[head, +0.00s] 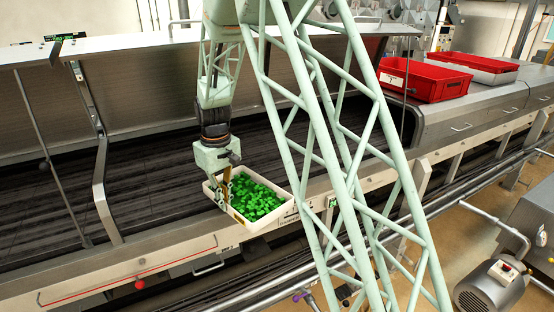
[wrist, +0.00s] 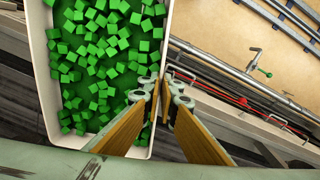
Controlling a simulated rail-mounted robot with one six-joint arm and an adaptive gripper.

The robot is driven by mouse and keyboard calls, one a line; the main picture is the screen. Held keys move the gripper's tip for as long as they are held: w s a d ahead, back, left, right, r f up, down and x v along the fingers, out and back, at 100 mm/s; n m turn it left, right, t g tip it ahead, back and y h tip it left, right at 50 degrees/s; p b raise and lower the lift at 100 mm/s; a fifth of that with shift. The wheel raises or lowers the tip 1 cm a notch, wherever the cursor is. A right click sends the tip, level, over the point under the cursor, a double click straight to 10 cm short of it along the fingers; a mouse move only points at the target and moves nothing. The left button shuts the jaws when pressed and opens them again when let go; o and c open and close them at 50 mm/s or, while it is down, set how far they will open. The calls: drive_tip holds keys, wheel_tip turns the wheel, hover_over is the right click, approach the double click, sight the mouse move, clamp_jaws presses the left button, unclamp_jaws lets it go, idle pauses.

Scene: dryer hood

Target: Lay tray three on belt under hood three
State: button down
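A white tray (head: 268,220) full of green cubes is held over the front edge of the dark belt (head: 150,165). It also shows in the wrist view (wrist: 40,80), filling the upper left. My gripper (head: 224,203) is at the tray's left side in the head view. In the wrist view its two wood-faced fingers (wrist: 163,92) straddle the tray wall, one inside among the cubes and one outside, and their tips close on the wall. The tray looks about level. Whether its underside touches anything is hidden. Raised metal hoods (head: 140,88) stand behind the belt.
Two red trays (head: 428,82) sit on the metal cover at the upper right. Thin upright struts (head: 100,185) divide the belt opening on the left. Rails and a red line (head: 130,268) run along the front. A grey motor (head: 490,285) stands at the lower right.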

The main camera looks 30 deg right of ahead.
drive_tip(key=w+a+f+n+p, duration=0.1)
drive_tip(key=w+a+n+p, duration=0.6)
drive_tip(key=n, duration=0.7)
drive_tip(key=shift+w+a+n, duration=0.3)
drive_tip(key=shift+w+a, duration=0.7)
drive_tip(key=shift+f, duration=0.1)
drive_tip(key=shift+d, duration=0.1)
drive_tip(key=w+d+p, duration=0.1)
drive_tip(key=w+d, duration=0.2)
drive_tip(key=w, duration=0.1)
drive_tip(key=w+d+f+p, duration=0.1)
drive_tip(key=w+d, duration=0.2)
drive_tip(key=d, duration=0.1)
drive_tip(key=w+d+p, duration=0.1)
drive_tip(key=w+d, duration=0.2)
drive_tip(key=w, duration=0.1)
drive_tip(key=shift+w+d+f, duration=0.25)
drive_tip(key=shift+w+d, duration=0.1)
drive_tip(key=shift+f, duration=0.15)
drive_tip(key=shift+f+p, duration=0.65)
drive_tip(key=shift+f, duration=0.95)
